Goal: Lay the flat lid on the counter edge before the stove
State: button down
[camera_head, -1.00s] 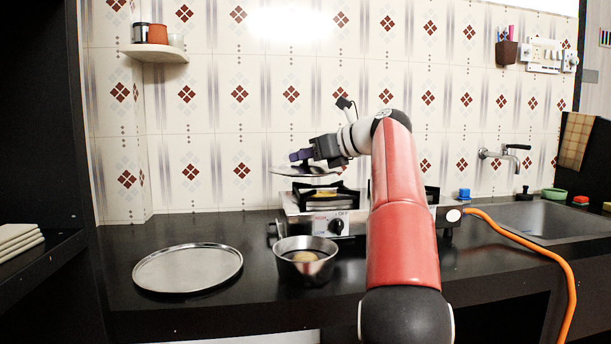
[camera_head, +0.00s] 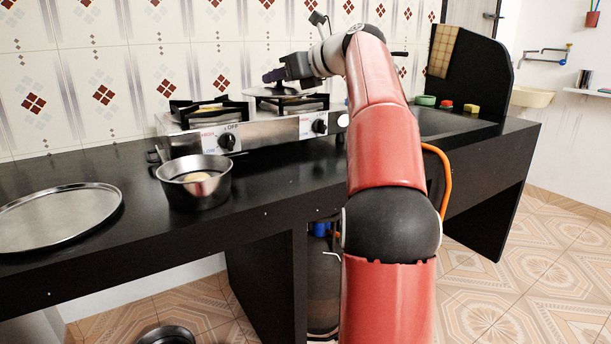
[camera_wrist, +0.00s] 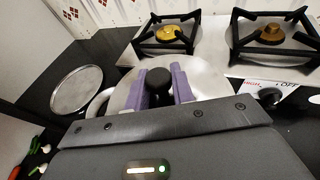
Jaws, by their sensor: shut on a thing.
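The flat lid (camera_head: 280,92) is a thin round metal disc with a black knob; the lid also shows in the wrist view (camera_wrist: 207,78). My gripper (camera_head: 274,76) is shut on the knob. In the wrist view its purple fingers (camera_wrist: 160,88) stand on both sides of the knob. The lid hangs about level, in the air, and in the head view appears in line with the right burner of the stove (camera_head: 262,131). In the wrist view the lid lies on the near side of the burners. The counter edge (camera_head: 265,212) before the stove is bare.
A steel pot (camera_head: 197,184) with something pale inside stands on the counter before the stove's left end. A round metal tray (camera_head: 60,215) lies further left. An orange hose (camera_head: 446,178) runs behind my arm. Small coloured items sit at the right.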

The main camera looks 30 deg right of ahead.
notch_tip(320, 180, down, 20)
jog(key=b, duration=0.9)
jog(key=shift+r, duration=0.2)
jog(key=shift+f, duration=0.1)
jog(key=c, duration=1.2)
grip_release()
jog(key=shift+s, duration=0.1)
jog(key=p+v, duration=0.1)
jog(key=v, duration=1.1)
